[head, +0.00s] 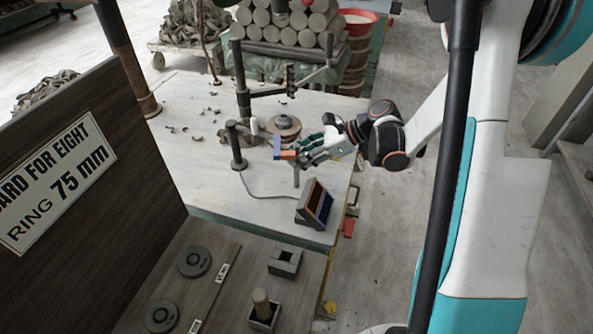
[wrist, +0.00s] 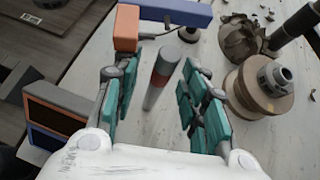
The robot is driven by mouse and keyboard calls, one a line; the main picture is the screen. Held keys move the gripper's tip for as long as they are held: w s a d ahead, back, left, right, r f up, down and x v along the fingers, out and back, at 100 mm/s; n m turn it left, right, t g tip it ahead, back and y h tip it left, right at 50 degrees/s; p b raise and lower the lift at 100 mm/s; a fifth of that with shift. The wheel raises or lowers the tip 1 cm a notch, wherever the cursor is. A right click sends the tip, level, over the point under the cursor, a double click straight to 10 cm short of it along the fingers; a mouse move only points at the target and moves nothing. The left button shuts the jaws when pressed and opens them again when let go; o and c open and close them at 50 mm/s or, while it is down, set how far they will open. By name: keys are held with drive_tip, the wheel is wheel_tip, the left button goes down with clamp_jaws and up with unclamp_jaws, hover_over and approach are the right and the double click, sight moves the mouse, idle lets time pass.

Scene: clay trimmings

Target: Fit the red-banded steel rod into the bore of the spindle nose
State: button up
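The red-banded steel rod (wrist: 155,88) is between the fingers of my gripper (wrist: 163,95) in the wrist view, with gaps on both sides. Its dark red band shows around its middle. In the head view, a short grey upright rod (head: 297,177) shows just below my gripper (head: 303,153); its band cannot be seen there. My gripper is open, its teal finger pads apart. The spindle nose (wrist: 274,76) is a grey hub with a dark bore on a tan round disc, right of my gripper. In the head view, the disc (head: 284,127) lies behind my gripper.
An orange block (wrist: 127,28) with a blue bar (wrist: 178,12) is close to the left fingertip; contact is unclear. A slanted orange-and-blue box (head: 315,205) stands nearby. Dark posts (head: 235,148) rise behind.

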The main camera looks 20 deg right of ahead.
drive_tip(key=shift+x, duration=0.9)
drive_tip(key=shift+d, duration=0.1)
clamp_jaws()
drive_tip(key=shift+w+r, duration=0.1)
drive_tip(key=shift+r, duration=0.1)
